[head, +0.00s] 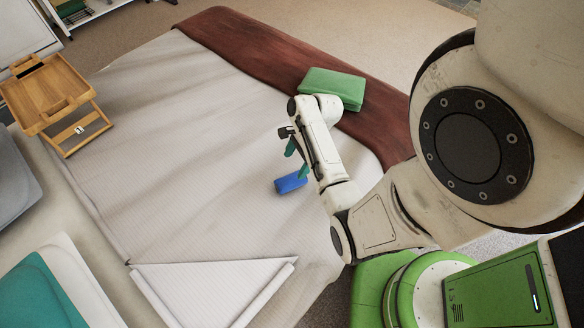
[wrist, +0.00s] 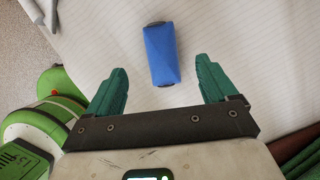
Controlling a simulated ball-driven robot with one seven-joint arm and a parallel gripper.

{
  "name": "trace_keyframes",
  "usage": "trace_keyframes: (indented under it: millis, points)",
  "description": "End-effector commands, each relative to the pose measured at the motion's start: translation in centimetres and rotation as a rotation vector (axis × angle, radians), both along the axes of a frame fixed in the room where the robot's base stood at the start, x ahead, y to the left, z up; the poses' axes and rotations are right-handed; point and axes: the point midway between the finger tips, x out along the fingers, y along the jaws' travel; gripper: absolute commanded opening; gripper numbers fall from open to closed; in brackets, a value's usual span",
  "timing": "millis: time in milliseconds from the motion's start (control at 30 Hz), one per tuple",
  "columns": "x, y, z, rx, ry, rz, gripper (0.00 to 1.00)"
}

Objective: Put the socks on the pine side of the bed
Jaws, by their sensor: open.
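A small blue block-like bundle with dark ends, possibly the socks (head: 291,183), lies on the pale quilt of the bed (head: 190,120). It also shows in the wrist view (wrist: 161,54), just beyond and between my fingertips. My gripper (head: 297,159) has green fingers spread wide and empty, beside the bundle and apart from it. In the wrist view my gripper (wrist: 160,78) faces the bundle's near end. A pine-coloured wooden bed tray (head: 50,92) with legs stands at the bed's left edge in the head view. No other sock-like thing shows.
A folded green cloth (head: 333,88) lies on the brown throw (head: 240,45) across the bed's far end. The quilt corner is folded back near the front (head: 215,285). A teal cushion (head: 42,290) lies at lower left. The quilt's middle is clear.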

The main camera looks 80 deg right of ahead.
Motion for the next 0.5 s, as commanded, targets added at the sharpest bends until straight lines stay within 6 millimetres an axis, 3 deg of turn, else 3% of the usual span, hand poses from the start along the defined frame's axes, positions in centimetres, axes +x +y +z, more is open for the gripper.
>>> trace_keyframes:
  millis: [133, 233, 500]
  points:
    - [0.2, 0.4, 0.6, -0.014, 0.001, 0.045, 0.86]
    - [1.0, 2.3, 0.8, -0.057, 0.003, 0.187, 0.86]
    - [3.6, 11.0, 2.5, -0.27, -0.018, 0.929, 0.86]
